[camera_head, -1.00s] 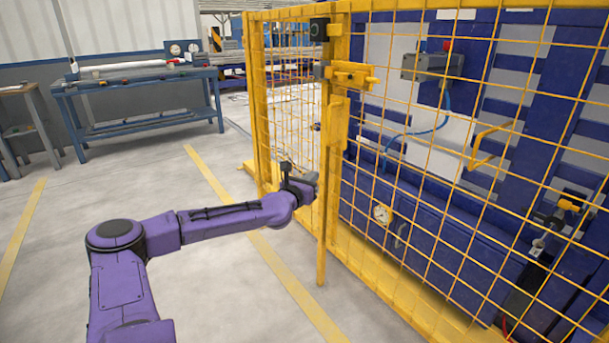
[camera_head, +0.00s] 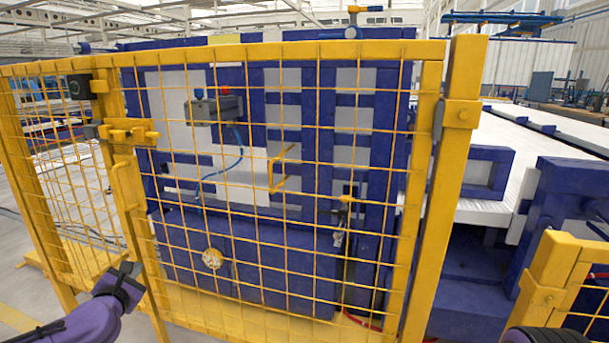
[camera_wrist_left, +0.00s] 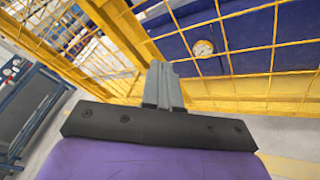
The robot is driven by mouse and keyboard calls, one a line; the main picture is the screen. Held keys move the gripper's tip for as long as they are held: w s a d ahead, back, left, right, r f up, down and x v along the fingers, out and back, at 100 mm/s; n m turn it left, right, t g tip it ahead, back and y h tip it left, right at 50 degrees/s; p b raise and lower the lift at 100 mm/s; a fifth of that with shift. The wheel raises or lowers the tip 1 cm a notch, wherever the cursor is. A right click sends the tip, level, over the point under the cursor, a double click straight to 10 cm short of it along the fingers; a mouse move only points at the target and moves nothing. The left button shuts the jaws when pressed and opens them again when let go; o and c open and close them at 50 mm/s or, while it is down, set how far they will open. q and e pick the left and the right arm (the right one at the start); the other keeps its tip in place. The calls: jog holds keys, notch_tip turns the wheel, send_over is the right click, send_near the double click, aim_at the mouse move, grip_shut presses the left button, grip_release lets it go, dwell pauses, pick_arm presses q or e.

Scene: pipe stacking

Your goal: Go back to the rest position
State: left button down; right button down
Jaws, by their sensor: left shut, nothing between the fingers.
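My left gripper (camera_head: 126,268) is at the lower left of the head view, at the end of my purple arm. It is close to the yellow mesh fence, near the post below the latch; I cannot tell whether it touches. In the left wrist view its grey fingers (camera_wrist_left: 163,86) are together, with nothing between them. My right gripper is not in view. No separate rest-position marker shows.
A yellow mesh fence (camera_head: 435,215) with a latch (camera_head: 128,132) stands right in front of me. Behind it is a blue machine (camera_head: 260,250) with a round gauge (camera_head: 212,258). Another yellow fence section (camera_head: 545,285) is at lower right. A blue workbench (camera_wrist_left: 45,115) shows at left in the wrist view.

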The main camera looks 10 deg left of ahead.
pick_arm(q)
jog(key=s+d+f+m+g+h, duration=0.1)
jog(key=s+d+f+m+g, duration=0.2)
jog(key=s+d+f+m, duration=0.4)
jog(key=s+d+f+m+g+h, duration=0.2)
jog(key=d+f+m, duration=0.4)
jog(key=d+f, duration=0.35)
jog(key=s+d+f+m+g, duration=0.15)
jog(key=s+f+m, duration=0.3)
jog(key=s, duration=0.55)
jog(key=s+f+m+g+y, duration=0.1)
jog(key=s+f+m+g, duration=0.25)
jog(key=s+f, duration=0.4)
jog(key=s+d+f+m+g, duration=0.15)
jog(key=s+f+m, duration=0.25)
jog(key=s, duration=0.8)
notch_tip(320, 180, up, 17)
jog(key=w+p, duration=0.1)
jog(key=p, duration=1.6)
jog(key=shift+a+r+g, duration=0.15)
jog(key=shift+r+g, duration=0.05)
jog(key=shift+g, duration=0.25)
